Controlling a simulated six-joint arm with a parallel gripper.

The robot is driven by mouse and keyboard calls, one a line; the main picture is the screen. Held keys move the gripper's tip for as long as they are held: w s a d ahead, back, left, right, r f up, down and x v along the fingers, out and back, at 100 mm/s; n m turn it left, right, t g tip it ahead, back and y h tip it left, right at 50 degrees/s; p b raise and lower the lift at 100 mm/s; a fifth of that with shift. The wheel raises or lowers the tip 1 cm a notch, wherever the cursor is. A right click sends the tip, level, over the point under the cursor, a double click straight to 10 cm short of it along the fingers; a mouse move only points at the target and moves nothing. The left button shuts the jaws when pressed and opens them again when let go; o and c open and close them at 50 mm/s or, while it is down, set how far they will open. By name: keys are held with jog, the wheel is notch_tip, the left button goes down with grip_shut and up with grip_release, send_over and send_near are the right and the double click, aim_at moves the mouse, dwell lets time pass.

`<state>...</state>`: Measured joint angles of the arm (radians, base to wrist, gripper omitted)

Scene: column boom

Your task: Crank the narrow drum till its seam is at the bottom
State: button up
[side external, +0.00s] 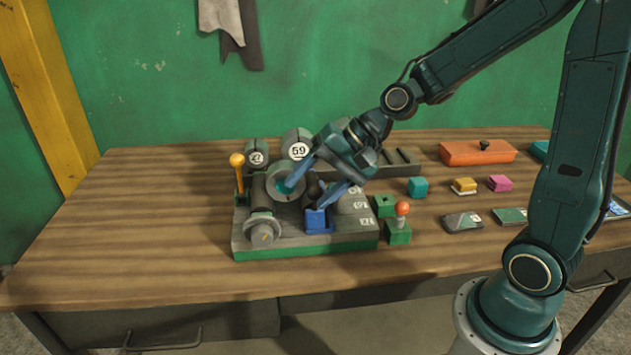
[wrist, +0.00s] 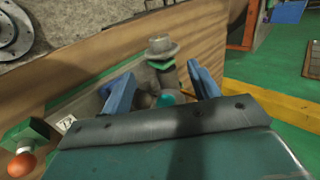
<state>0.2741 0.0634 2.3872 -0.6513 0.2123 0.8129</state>
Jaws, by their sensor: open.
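A grey fixture on a green-edged base (side external: 305,246) sits on the table and carries several grey drums and knobs. A grey drum (side external: 272,187) with a teal centre faces forward, and a shorter round drum or knob (side external: 263,231) with a small yellowish mark stands at the front left. I cannot tell which is the narrow drum, and I see no clear seam. My gripper (side external: 303,197) is open, its blue fingers reaching down over the fixture around the teal-centred drum. In the wrist view, a teal piece (wrist: 166,100) shows between the fingers, with a grey cap (wrist: 160,48) beyond. Contact is unclear.
A yellow-knobbed lever (side external: 238,168) stands at the fixture's left and an orange-knobbed lever (side external: 400,215) at its right. Drums marked 27 (side external: 257,155) and 59 (side external: 298,148) are behind. Small blocks and an orange box (side external: 470,154) lie right. The table's left side is clear.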

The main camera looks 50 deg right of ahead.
jog(key=s+d+r+n+h, duration=0.2)
jog(key=s+r+n, duration=0.1)
jog(key=s, duration=0.4)
jog(key=s+d+r+n+h, duration=0.2)
jog(key=s+r+n+h, duration=0.1)
jog(key=s, duration=0.4)
jog(key=shift+s+d+r+n, duration=0.3)
jog(key=shift+r+n, duration=0.25)
jog(key=shift+n, duration=0.35)
jog(key=shift+w, duration=0.1)
